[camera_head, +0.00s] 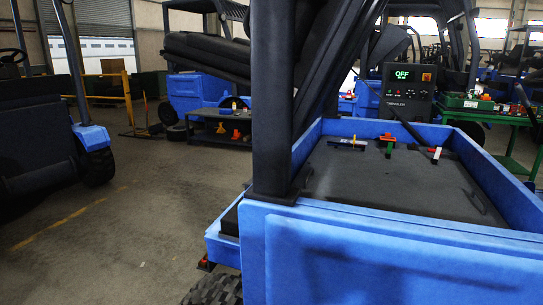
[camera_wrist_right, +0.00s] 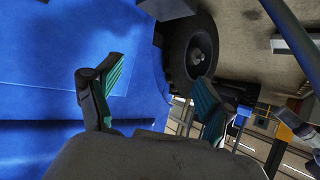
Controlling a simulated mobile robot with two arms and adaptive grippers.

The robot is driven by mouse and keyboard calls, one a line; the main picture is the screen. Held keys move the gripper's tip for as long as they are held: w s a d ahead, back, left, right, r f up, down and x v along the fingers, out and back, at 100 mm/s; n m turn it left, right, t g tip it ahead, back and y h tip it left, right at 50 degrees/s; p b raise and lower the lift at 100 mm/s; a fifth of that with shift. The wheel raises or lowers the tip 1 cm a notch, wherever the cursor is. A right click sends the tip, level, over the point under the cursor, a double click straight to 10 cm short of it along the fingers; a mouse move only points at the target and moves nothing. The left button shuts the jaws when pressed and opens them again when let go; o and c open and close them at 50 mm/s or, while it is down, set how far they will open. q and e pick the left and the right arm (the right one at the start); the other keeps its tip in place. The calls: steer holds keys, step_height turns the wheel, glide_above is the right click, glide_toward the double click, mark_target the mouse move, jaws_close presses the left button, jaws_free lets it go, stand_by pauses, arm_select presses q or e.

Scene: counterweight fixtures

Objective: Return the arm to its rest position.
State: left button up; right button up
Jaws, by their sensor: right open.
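My right gripper (camera_wrist_right: 160,70) shows in the right wrist view with its two green-padded fingers spread apart. Nothing is between the fingers. Beyond them are a blue vehicle panel (camera_wrist_right: 55,60) and a dark wheel (camera_wrist_right: 198,52); I cannot tell the distance to either. Neither gripper can be made out in the head view, and my left gripper does not show in any view.
In the head view, a blue-walled vehicle bed (camera_head: 400,250) fills the front right, with several small coloured parts on its dark deck (camera_head: 390,185). A control box (camera_head: 407,92) reading OFF stands behind. A green table (camera_head: 490,115) is at right. Open floor (camera_head: 130,225) lies left.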

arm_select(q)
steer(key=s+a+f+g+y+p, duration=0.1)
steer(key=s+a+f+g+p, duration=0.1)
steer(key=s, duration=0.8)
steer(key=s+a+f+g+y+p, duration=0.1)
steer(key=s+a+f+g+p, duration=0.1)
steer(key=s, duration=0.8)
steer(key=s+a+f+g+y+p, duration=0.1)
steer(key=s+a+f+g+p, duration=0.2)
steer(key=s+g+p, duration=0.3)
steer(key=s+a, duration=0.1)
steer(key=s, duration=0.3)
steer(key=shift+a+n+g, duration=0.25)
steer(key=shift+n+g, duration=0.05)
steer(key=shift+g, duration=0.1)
arm_select(e)
steer(key=s+d+f+g+h, duration=0.1)
steer(key=s+d+f+g, duration=0.1)
steer(key=s, duration=0.8)
steer(key=s+d+f+g+h, duration=0.1)
steer(key=s+g, duration=0.4)
steer(key=s, duration=0.5)
steer(key=s+d+f+g+h, duration=0.1)
steer(key=s+d+f+g, duration=0.2)
steer(key=s, duration=0.7)
steer(key=shift+d+f+m+g, duration=0.35)
steer(key=shift+d+f, duration=0.25)
steer(key=shift+d, duration=0.65)
